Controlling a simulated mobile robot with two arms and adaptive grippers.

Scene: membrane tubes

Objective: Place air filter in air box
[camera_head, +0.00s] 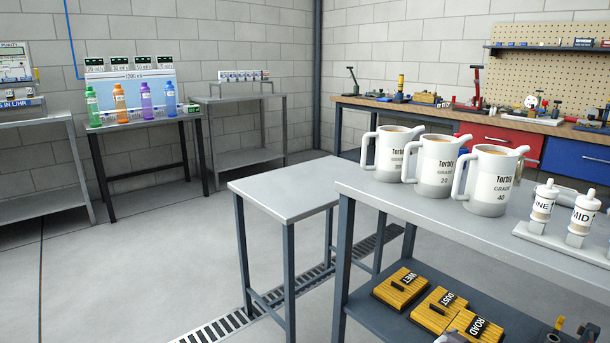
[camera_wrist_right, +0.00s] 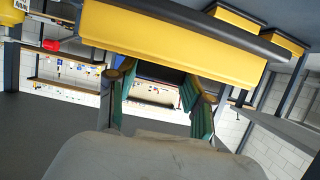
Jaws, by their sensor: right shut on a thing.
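Yellow air filters with black labels lie on the lower shelf: one marked WET (camera_head: 400,287), one marked DUST (camera_head: 438,310) and one marked ROAD (camera_head: 474,331), nearest me and cut off by the bottom edge. In the right wrist view a large yellow filter with a black rim (camera_wrist_right: 180,42) spans the top, its label hidden. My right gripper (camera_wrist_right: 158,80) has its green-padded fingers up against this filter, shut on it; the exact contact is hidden. It looks like the ROAD one. My left gripper is not in view. I cannot make out an air box.
A grey table (camera_head: 480,195) above the shelf holds several white jugs (camera_head: 438,165) and labelled canisters (camera_head: 582,213). A lower grey bench (camera_head: 285,186) stands left of it. Coloured bottles (camera_head: 119,104) stand on a rear table. Open floor lies to the left.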

